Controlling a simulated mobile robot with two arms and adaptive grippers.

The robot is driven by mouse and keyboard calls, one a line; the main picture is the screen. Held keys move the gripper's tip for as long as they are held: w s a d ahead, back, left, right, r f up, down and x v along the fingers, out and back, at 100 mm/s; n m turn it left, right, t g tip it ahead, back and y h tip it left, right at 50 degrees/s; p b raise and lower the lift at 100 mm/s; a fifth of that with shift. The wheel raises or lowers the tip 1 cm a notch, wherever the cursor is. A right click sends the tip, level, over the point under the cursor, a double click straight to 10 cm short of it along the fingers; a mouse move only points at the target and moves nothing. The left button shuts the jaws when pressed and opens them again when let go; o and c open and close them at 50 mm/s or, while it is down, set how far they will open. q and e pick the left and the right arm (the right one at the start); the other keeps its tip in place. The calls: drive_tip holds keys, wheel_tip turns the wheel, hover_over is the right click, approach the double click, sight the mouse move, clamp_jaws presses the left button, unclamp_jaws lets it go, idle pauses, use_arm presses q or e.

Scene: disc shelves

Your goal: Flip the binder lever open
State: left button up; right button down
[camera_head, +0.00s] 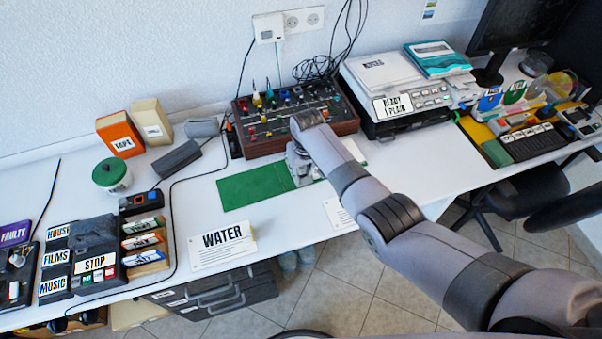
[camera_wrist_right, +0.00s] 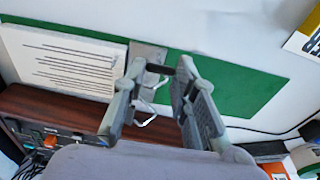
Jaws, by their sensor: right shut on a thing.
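The green binder (camera_head: 252,187) lies flat on the white desk, and its green surface also shows in the wrist view (camera_wrist_right: 240,88). A metal plate (camera_wrist_right: 148,54) with bent wire rings sits on it. A short black lever tip (camera_wrist_right: 159,69) shows between the fingers of my right gripper (camera_head: 302,172). In the wrist view this gripper (camera_wrist_right: 162,70) is shut on the lever. From the head, my arm and gripper hide most of the mechanism. A white printed sheet (camera_wrist_right: 70,65) lies on the binder beside the plate. My left gripper is not in view.
A mixer panel in a wooden case (camera_head: 290,118) stands just behind the gripper. A white printer (camera_head: 390,85) is at the right. Black cables cross the desk at left.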

drive_tip(key=shift+d, duration=0.2)
drive_tip(key=c, duration=1.3)
unclamp_jaws()
drive_tip(key=shift+w+f, duration=0.1)
drive_tip(key=shift+a, duration=0.1)
drive_tip(key=shift+r, duration=0.4)
drive_tip(key=r, duration=0.3)
drive_tip(key=s+r, duration=0.1)
drive_tip(key=r, duration=0.7)
drive_tip(key=shift+s+d+r, duration=0.1)
drive_tip(key=shift+s+d, duration=0.1)
drive_tip(key=shift+d, duration=0.05)
